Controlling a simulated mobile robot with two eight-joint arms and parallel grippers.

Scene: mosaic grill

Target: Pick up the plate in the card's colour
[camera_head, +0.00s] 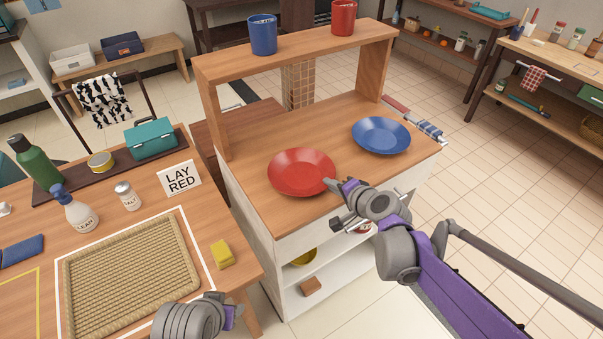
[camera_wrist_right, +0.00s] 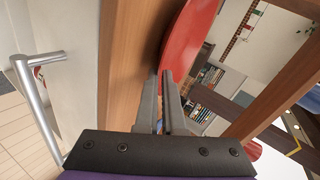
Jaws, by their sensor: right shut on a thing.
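The card (camera_head: 179,179) reads "LAY RED" and stands at the back right of the left table. The red plate (camera_head: 300,170) lies on the wooden top of the cabinet, left of the blue plate (camera_head: 381,134). My right gripper (camera_head: 331,184) is shut on the near right rim of the red plate. In the right wrist view the fingers (camera_wrist_right: 167,100) pinch the edge of the red plate (camera_wrist_right: 185,40). I cannot tell whether the plate is raised off the wood. My left gripper (camera_head: 232,312) shows only in part at the bottom, and its fingers are not clear.
A shelf above the cabinet holds a blue mug (camera_head: 263,35) and a red mug (camera_head: 343,17). A woven mat (camera_head: 130,270) lies on the left table, with a yellow sponge (camera_head: 222,254) to its right. A metal handle (camera_wrist_right: 35,100) sticks out from the cabinet front.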

